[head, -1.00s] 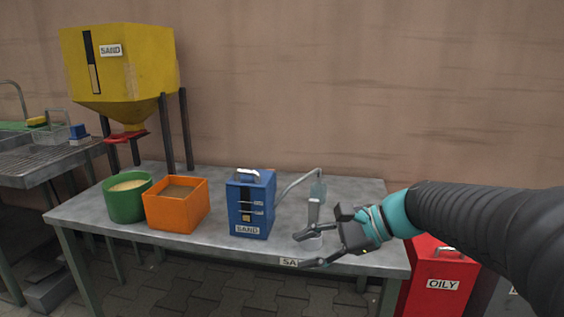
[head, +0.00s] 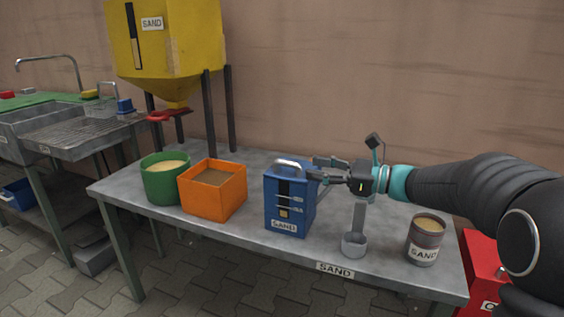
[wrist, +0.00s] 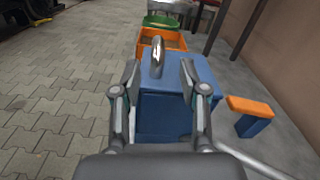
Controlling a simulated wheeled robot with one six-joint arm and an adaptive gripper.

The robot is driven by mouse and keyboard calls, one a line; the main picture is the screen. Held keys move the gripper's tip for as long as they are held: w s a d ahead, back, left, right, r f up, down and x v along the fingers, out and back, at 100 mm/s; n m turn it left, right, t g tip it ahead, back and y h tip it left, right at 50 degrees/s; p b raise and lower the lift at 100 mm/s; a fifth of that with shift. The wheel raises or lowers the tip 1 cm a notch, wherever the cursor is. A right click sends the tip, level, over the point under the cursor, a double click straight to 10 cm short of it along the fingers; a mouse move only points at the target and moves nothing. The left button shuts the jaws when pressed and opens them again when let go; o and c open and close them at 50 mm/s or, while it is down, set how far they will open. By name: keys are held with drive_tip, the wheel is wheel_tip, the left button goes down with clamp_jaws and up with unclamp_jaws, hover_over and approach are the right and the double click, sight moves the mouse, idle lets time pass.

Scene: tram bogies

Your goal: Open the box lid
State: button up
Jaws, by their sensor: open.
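The blue box (head: 288,215) with a SAND label stands upright on the grey table. Its lid (head: 287,172) is down and carries a silver arched handle (head: 291,164). My gripper (head: 317,170) comes in level from the right, close to the lid's right edge and near the handle's height. Its fingers are apart with nothing between them. In the wrist view my gripper (wrist: 159,70) points at the box (wrist: 165,115), with the handle (wrist: 157,57) ahead between the fingertips. I cannot tell whether a finger touches the lid.
The orange bin (head: 210,198) and green tub (head: 163,182) stand left of the box. A scoop (head: 354,244) and a sand can (head: 425,243) stand to its right. An orange-and-blue object (wrist: 250,108) lies near my gripper. The yellow hopper (head: 165,45) stands behind.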

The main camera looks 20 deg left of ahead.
sight(288, 163)
drive_tip(key=a, duration=0.7)
drive_tip(key=shift+w+a, duration=0.3)
drive_tip(key=shift+a, duration=0.05)
